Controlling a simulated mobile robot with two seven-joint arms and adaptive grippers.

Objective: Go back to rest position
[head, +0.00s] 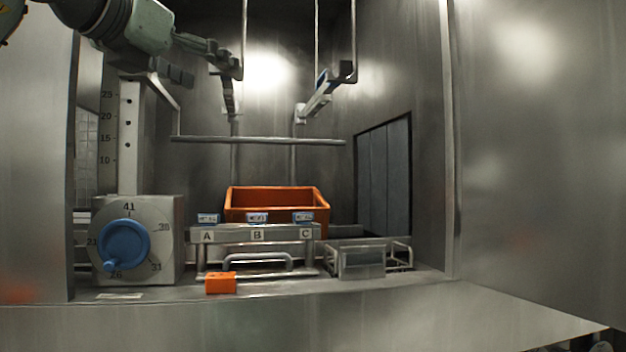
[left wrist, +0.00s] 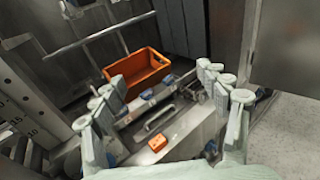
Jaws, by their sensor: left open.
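My left gripper (head: 205,64) comes in from the upper left in the head view, high above the ledge. Its fingers are apart, with nothing between them. In the left wrist view the gripper's fingers (left wrist: 165,105) stand wide on both sides, and the orange bin and the rack show beyond and between them. The gripper touches nothing that I can see. My right gripper shows in neither view.
A rack labelled A, B, C (head: 256,235) stands before an orange bin (head: 275,193). A small orange block (head: 220,283) lies on the front ledge. A blue dial (head: 124,244) is at left, a wire basket (head: 362,260) at right. A horizontal bar (head: 260,140) crosses behind; steel walls flank the opening.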

